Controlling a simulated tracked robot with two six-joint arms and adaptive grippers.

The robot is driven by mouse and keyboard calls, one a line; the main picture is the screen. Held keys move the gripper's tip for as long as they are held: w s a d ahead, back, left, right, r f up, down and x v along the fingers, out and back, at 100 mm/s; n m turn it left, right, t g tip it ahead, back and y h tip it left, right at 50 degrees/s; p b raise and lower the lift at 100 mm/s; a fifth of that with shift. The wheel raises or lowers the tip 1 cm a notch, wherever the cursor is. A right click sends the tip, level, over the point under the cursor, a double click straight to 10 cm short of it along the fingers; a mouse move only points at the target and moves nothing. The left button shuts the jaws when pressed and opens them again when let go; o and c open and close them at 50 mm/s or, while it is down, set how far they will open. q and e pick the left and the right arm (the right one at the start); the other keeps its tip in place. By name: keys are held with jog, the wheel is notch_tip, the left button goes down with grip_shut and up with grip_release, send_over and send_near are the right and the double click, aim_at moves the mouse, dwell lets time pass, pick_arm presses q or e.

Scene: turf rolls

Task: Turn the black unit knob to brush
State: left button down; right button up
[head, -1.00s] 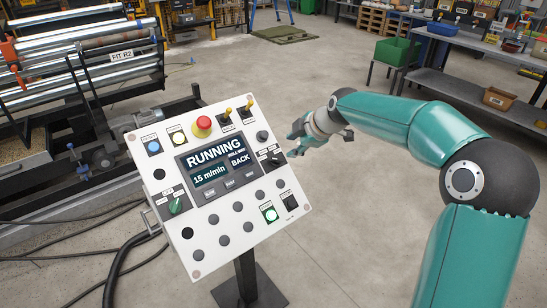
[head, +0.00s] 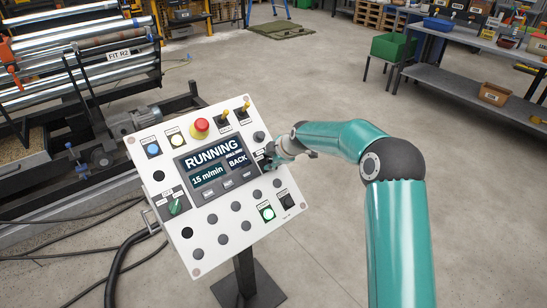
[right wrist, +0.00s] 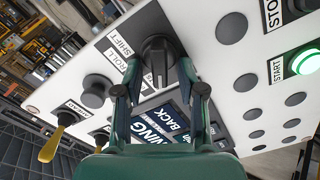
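A black knob (right wrist: 158,52) sits on a dark plate on the control panel, with the labels ROLL and SHIFT beside it in the right wrist view. No BRUSH label is readable. My right gripper (right wrist: 160,76) is at this knob, with one finger on each side. The fingers look open, with small gaps to the knob; I see no clear contact. In the head view my right gripper (head: 272,154) covers the knob at the panel's right edge. My left gripper is not in view.
The white panel (head: 207,258) stands tilted on a post. Its display (head: 211,160) reads RUNNING, 15 m/min, BACK. A red button (head: 200,125), yellow levers (head: 243,106), a green knob (head: 175,207) and a lit START button (head: 268,214) are on it.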

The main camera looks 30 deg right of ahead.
jog(key=c, duration=0.6)
jog(key=shift+d+r, duration=0.1)
jog(key=shift+r, duration=0.05)
grip_shut()
jog(key=shift+m, duration=0.3)
jog(key=shift+w+d+m+b, duration=0.1)
jog(key=shift+w+m+b, duration=0.05)
jog(key=shift+m+b, duration=0.9)
jog(key=shift+w+d+r+m, duration=0.1)
jog(key=shift+m, duration=1.15)
jog(key=shift+w+d+r+m, duration=0.1)
jog(key=shift+m, duration=1.1)
